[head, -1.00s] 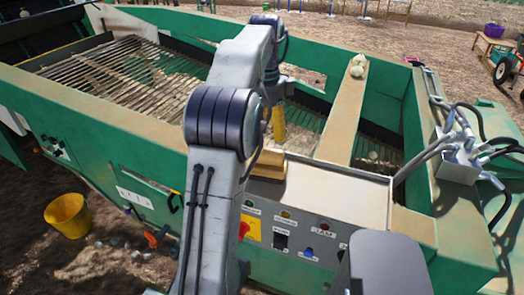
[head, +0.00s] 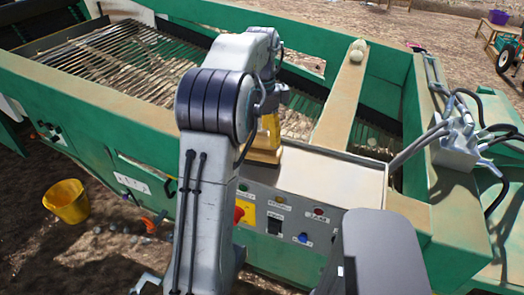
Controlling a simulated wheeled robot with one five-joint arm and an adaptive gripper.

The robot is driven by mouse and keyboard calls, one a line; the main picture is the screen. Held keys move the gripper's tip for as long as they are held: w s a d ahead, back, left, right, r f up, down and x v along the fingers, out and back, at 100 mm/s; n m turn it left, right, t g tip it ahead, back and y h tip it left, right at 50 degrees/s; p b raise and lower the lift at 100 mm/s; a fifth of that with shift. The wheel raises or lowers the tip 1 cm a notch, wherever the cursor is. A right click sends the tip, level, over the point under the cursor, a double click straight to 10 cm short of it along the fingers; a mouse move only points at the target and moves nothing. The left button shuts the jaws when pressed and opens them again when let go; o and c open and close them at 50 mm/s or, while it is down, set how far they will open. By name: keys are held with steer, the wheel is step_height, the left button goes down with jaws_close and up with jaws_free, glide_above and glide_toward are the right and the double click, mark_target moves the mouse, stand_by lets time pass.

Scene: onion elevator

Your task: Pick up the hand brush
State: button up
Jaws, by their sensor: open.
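A tan, block-shaped thing, which looks like the hand brush (head: 264,157), lies at the left end of a pale metal tray (head: 335,178) above the control panel. My arm partly hides its left side. My gripper (head: 268,136), with yellow fingers, points down right over the brush. It is open. The arm hides part of the fingers, and I cannot tell whether they touch the brush or stand around it.
A control panel (head: 290,218) with buttons and a red knob is below the tray. Grey hoses (head: 465,140) are at right. A yellow bucket (head: 67,200) stands on the ground at left.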

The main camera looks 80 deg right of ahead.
steer(key=shift+f, duration=0.2)
steer(key=shift+c, duration=0.4)
jaws_close()
stand_by(0.4)
steer(key=shift+r, duration=0.85)
step_height(320, 180, up, 2)
steer(key=shift+r, duration=0.15)
steer(key=s+a+r+b, duration=0.1)
steer(key=s+a+r, duration=0.2)
steer(key=a+r, duration=0.4)
steer(key=a, duration=0.4)
steer(key=shift+s+b, duration=0.4)
